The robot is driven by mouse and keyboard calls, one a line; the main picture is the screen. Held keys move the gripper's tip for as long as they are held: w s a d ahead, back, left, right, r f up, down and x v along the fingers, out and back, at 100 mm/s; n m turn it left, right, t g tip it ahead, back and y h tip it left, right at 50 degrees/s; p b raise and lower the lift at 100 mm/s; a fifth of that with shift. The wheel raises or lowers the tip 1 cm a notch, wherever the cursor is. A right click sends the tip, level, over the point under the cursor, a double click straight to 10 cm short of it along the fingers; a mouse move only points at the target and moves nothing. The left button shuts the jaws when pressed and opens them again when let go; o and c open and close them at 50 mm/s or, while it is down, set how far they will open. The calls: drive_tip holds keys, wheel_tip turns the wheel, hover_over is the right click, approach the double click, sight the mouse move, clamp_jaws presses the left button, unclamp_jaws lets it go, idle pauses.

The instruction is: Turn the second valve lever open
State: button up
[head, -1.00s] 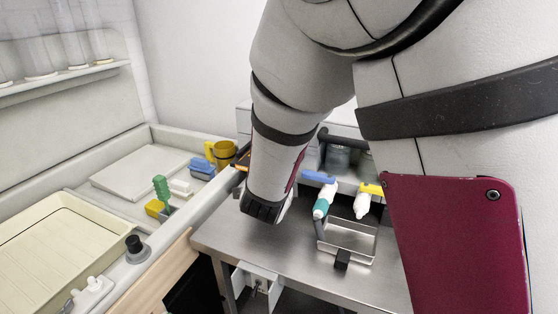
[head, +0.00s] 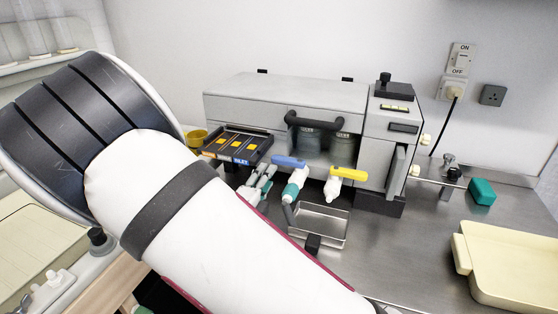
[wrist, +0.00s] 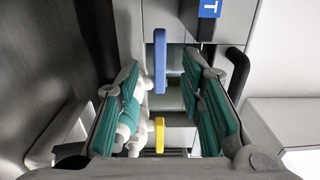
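Two valves stick out from the front of the grey machine. One has a blue lever (head: 289,162) over a teal-and-white body; the other, to its right, has a yellow lever (head: 349,174) over a white body. Both levers lie roughly level. My gripper (head: 262,183) is just left of the blue lever, partly hidden by my arm. In the wrist view my gripper (wrist: 164,108) is open, teal pads apart. The blue lever (wrist: 160,60) and the yellow lever (wrist: 159,136) show in the gap between them. I see no contact. Which lever counts as second is not marked.
A metal tray (head: 322,227) stands below the valves. The grey machine (head: 290,97) has a black handle bar (head: 319,122). A black panel with yellow labels (head: 236,145) is at its left. A cream tray (head: 510,265) and a teal block (head: 481,192) are at the right.

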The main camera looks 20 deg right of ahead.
sight(277, 162)
drive_tip(key=x, duration=1)
drive_tip(key=shift+w, duration=0.1)
clamp_jaws()
